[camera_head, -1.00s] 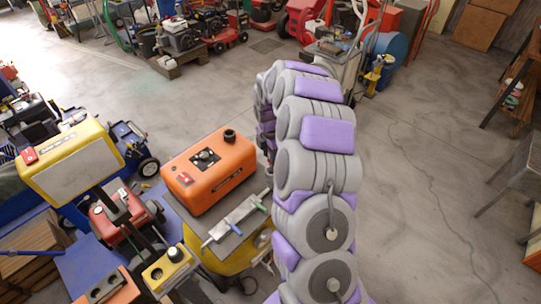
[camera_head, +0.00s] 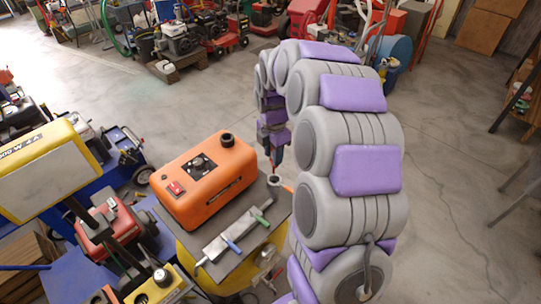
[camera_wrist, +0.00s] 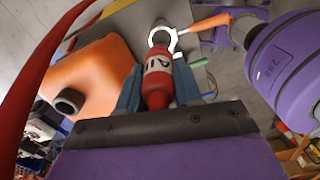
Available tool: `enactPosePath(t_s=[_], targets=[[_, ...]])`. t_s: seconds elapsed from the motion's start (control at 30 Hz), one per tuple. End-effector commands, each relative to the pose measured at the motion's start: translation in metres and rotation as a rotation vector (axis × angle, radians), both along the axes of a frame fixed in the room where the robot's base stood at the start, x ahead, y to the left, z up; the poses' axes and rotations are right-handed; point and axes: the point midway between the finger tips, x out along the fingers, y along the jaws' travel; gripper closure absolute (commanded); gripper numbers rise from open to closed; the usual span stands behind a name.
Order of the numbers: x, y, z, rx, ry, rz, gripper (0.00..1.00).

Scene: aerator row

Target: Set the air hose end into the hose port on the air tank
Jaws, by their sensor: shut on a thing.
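My gripper (camera_wrist: 155,88) is shut on the air hose end (camera_wrist: 157,80), a red cylinder with a white lettered label, held between two blue-grey fingers. In the head view my gripper (camera_head: 274,160) points down over the right corner of a grey top plate. A pale ring, seemingly the hose port (camera_wrist: 162,36), lies just beyond the hose end's narrow tip; it also shows in the head view (camera_head: 274,181). The tip lines up with the ring's lower rim in the wrist view; I cannot tell whether it is inside. The yellow body (camera_head: 237,268) under the plate looks like the air tank.
An orange box (camera_head: 205,180) with a black cap stands on the plate, left of my gripper. An orange lever (camera_wrist: 205,23) sits beside the ring. A metal bar with green and blue grips (camera_head: 235,232) lies in front. A red hose (camera_wrist: 45,55) arcs along the wrist view's left.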

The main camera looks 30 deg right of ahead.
Motion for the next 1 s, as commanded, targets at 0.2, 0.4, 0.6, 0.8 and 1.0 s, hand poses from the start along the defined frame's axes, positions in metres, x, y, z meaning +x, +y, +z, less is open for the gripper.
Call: enactPosePath(t_s=[0.2,0.4,0.6,0.8,1.0], targets=[[-0.012,0.005,0.0,-0.005,0.004,-0.005,1.0],[-0.012,0.004,-0.004,-0.004,0.004,-0.005,1.0],[-0.011,0.002,-0.016,-0.002,0.003,-0.004,1.0],[-0.011,0.002,-0.031,-0.003,0.003,-0.004,1.0],[-0.011,0.003,-0.045,-0.004,0.004,-0.005,1.0]])
